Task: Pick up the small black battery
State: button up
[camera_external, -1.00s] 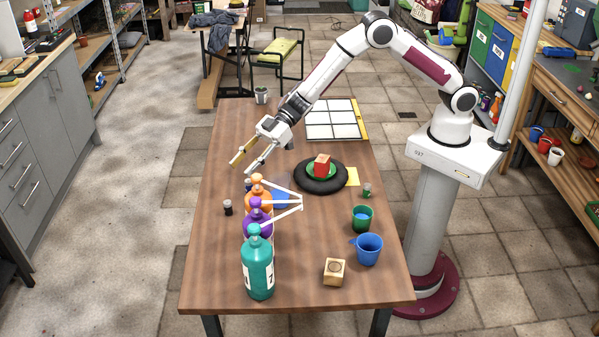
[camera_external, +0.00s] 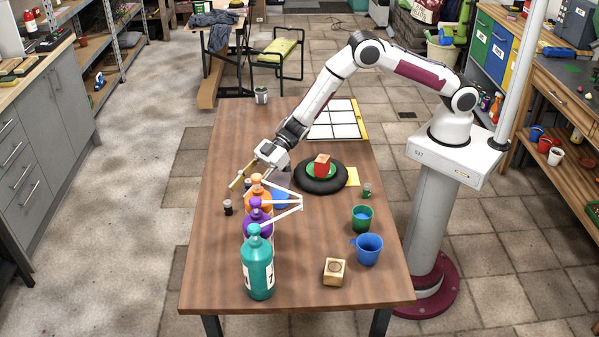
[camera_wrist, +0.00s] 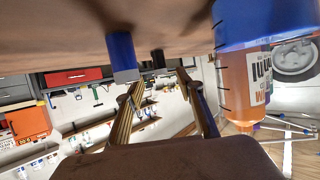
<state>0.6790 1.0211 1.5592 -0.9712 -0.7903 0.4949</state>
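The small black battery (camera_external: 228,207) stands upright on the table, left of the bottles. In the upside-down wrist view the black battery (camera_wrist: 158,58) is small, beyond the fingertips and roughly between their lines. A blue battery-like cylinder (camera_wrist: 123,55) appears nearer, beside the left finger; in the outside view it is mostly hidden behind the orange bottle. My gripper (camera_external: 246,181) is low over the table, behind the black battery and near the orange bottle. In the wrist view my gripper (camera_wrist: 160,86) is open with nothing between its fingers.
The orange bottle (camera_wrist: 245,85) is close on the right in the wrist view. Purple (camera_external: 257,221) and teal (camera_external: 258,268) bottles stand in front of it. A black ring (camera_external: 321,184) with a green plate and red block lies to the right. The table's left strip is clear.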

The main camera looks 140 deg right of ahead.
aim_at(228, 207)
jog(key=shift+w+f, duration=0.1)
jog(key=shift+w, duration=0.1)
dwell(0.3)
jog(key=shift+x, duration=2.8)
grip_shut()
